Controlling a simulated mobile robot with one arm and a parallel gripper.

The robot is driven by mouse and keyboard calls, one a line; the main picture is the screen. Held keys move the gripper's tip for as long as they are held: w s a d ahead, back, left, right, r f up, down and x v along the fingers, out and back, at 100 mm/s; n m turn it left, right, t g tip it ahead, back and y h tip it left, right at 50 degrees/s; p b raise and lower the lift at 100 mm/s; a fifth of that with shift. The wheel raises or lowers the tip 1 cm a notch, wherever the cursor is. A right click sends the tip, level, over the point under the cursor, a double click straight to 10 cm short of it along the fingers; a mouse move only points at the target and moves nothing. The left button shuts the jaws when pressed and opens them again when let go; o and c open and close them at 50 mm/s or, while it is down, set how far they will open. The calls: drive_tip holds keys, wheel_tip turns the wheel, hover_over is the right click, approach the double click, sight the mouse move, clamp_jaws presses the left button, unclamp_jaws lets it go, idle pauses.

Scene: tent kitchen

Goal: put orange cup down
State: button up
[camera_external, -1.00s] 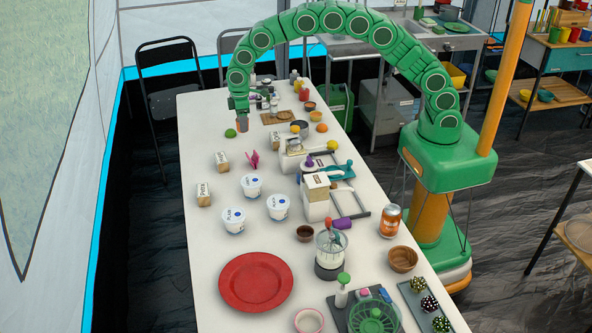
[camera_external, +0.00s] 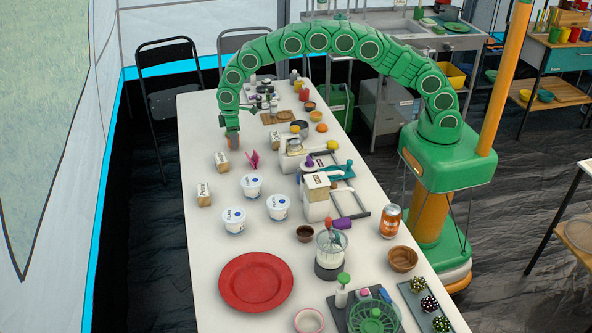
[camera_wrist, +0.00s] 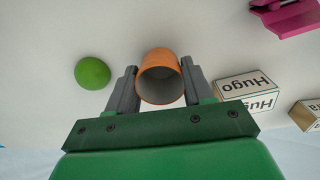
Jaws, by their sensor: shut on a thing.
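The orange cup (camera_wrist: 158,62) is between the two fingers of my gripper (camera_wrist: 158,88) in the wrist view, with its grey inside showing. My gripper is shut on it. In the external view the cup (camera_external: 233,141) is at the far left part of the long white table (camera_external: 200,260), just below my gripper (camera_external: 232,130). I cannot tell whether its base touches the table top.
A green round thing (camera_wrist: 92,73) lies left of the cup in the wrist view. A Hugo block (camera_wrist: 247,92) is close on the right, with a pink thing (camera_wrist: 287,17) beyond it. White tubs (camera_external: 252,186) and a red plate (camera_external: 255,281) stand nearer the camera.

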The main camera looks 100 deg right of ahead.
drive_tip(key=shift+f, duration=0.45)
drive_tip(key=o, duration=1)
drive_tip(key=shift+f, duration=0.1)
